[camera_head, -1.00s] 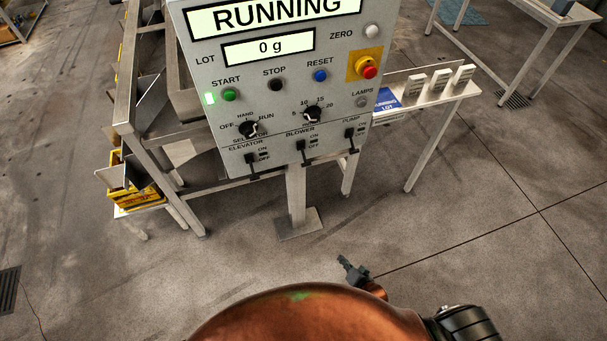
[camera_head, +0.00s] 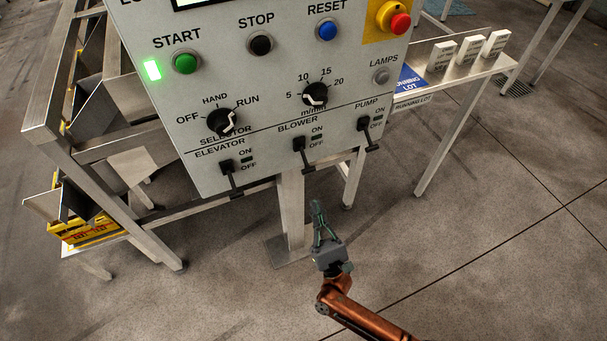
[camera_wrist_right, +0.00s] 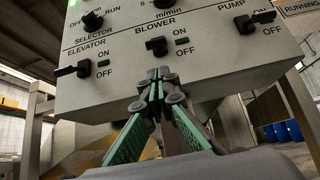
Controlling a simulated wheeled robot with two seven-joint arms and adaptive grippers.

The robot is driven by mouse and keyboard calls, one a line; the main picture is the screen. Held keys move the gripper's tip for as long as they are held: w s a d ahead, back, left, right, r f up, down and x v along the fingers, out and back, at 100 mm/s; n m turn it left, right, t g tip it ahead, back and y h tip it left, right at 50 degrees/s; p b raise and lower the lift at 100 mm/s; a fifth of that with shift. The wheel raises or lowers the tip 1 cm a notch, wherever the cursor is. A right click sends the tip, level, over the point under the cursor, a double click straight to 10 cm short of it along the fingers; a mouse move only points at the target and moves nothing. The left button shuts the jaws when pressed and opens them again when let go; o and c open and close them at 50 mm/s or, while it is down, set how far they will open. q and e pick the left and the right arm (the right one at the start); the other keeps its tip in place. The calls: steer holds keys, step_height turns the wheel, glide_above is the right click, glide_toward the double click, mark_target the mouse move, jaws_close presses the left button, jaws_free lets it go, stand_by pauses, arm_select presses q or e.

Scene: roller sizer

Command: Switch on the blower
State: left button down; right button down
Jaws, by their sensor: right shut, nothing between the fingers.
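The blower switch (camera_head: 302,152) is a black lever at the bottom of the grey control panel (camera_head: 180,100), between the elevator switch (camera_head: 229,173) and the pump switch (camera_head: 367,131). Its lever hangs down toward OFF. It also shows in the right wrist view (camera_wrist_right: 157,46), above my fingers. My right gripper (camera_head: 316,206) is shut and empty, below and a little right of the blower lever, apart from it. My left gripper is not in view.
The selector knob (camera_head: 222,122) and speed knob (camera_head: 314,94) sit above the switches. The red emergency button (camera_head: 400,23) is at upper right. A side table (camera_head: 462,70) with white blocks stands to the right.

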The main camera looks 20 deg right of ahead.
mark_target(305, 159)
steer(key=shift+r, duration=0.1)
